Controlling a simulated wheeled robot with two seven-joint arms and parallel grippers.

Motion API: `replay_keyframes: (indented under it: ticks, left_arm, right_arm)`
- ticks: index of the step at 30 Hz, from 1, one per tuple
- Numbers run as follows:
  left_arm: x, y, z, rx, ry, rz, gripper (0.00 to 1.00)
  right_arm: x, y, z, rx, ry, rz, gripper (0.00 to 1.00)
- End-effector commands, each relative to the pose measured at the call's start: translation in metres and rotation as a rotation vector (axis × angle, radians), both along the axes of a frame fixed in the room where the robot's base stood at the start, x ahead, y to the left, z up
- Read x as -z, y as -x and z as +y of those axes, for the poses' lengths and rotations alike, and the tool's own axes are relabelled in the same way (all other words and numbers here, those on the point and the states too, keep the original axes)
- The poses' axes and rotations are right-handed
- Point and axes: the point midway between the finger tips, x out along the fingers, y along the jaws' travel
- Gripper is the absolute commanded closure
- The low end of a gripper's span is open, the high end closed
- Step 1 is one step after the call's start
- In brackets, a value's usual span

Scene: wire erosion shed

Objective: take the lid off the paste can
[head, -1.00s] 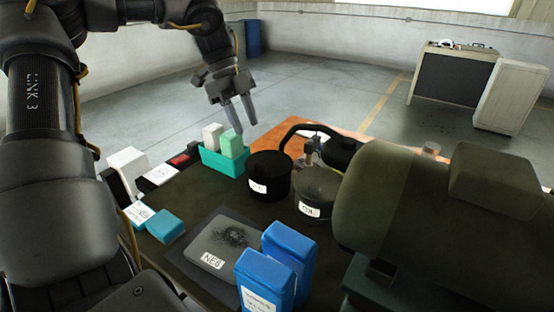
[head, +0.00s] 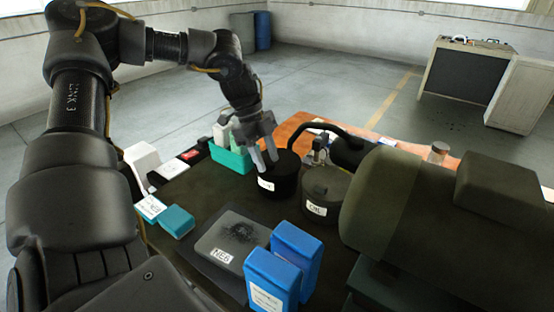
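Two round cans stand on the dark table: a black can (head: 286,180) with a white label, and a dark grey-green can (head: 324,183) with a label just to its right. The labels are too small to read surely, so I cannot tell which is the paste can. Both appear covered on top. My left gripper (head: 264,162) is open and empty, its fingers pointing down at the left edge of the black can and hiding part of it. I cannot tell whether they touch. My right gripper is not in view.
A teal bin (head: 229,158) with boxes stands left of the black can. A black curved hose and a large olive machine (head: 440,215) crowd the right. Blue boxes (head: 272,278) and a grey block (head: 229,240) are in front. Bare tabletop shows at left centre (head: 215,190).

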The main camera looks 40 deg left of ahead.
Motion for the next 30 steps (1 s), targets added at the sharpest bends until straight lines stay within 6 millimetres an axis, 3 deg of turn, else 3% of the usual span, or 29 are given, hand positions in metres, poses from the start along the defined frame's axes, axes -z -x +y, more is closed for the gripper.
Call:
replay_keyframes:
  ticks: [8,18,30]
  left_arm:
    - [0.0043,-0.0004,-0.0020,0.000,0.001,-0.002,0.60]
    - [0.0040,-0.0004,-0.0018,0.001,0.001,-0.001,1.00]
    - [0.0000,-0.0009,-0.0018,0.001,0.000,-0.004,1.00]
  right_arm:
    - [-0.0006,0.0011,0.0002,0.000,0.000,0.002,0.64]
    - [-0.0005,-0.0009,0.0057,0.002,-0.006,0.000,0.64]
    - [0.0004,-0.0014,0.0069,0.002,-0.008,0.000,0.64]
